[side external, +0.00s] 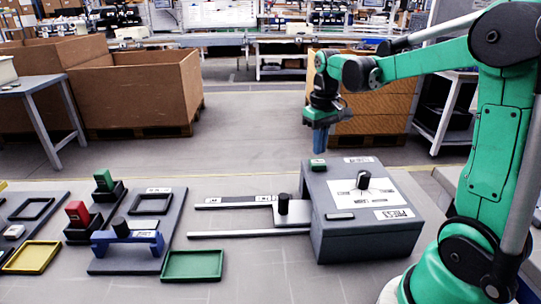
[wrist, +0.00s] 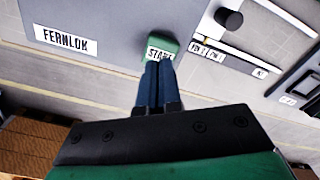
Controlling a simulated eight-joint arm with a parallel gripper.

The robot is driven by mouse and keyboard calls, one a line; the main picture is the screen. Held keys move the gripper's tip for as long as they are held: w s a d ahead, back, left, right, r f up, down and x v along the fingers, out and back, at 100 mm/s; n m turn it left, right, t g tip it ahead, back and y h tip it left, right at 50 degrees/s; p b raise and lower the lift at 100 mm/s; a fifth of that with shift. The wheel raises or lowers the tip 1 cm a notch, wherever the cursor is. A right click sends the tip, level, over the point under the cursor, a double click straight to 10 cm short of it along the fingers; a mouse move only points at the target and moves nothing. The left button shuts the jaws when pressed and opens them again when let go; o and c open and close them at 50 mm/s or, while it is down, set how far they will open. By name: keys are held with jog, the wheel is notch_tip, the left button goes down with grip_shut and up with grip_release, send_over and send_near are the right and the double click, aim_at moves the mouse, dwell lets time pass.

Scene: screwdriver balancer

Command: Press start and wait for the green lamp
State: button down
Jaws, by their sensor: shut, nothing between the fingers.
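The green start button (side external: 318,165) sits on the back left corner of the top of a grey box (side external: 365,247). It also shows in the wrist view as a green block (wrist: 170,46) with a white START label. My gripper (side external: 319,152) points down just above the button, its blue fingers together and empty. In the wrist view its fingertips (wrist: 158,63) cover the lower edge of the START label. I cannot tell whether they touch the button. I cannot make out a lit green lamp in either view.
The box top carries a white dial with a black knob (side external: 362,181). A carriage with a black knob (side external: 283,203) stands between rails at the box's left. A green tray (side external: 193,265), a yellow tray (side external: 31,257) and dark fixtures lie further left.

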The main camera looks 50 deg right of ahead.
jog(key=shift+f, duration=1.2)
dwell(0.8)
dwell(0.3)
jog(key=shift+r, duration=3.5)
jog(key=shift+r, duration=0.15)
notch_tip(320, 180, up, 6)
jog(key=shift+f, duration=0.15)
jog(key=s+a+f+n+t, duration=0.3)
jog(key=a+f+t, duration=0.4)
jog(key=a, duration=0.8)
notch_tip(320, 180, down, 3)
jog(key=shift+s+r, duration=0.1)
jog(key=shift+s, duration=0.2)
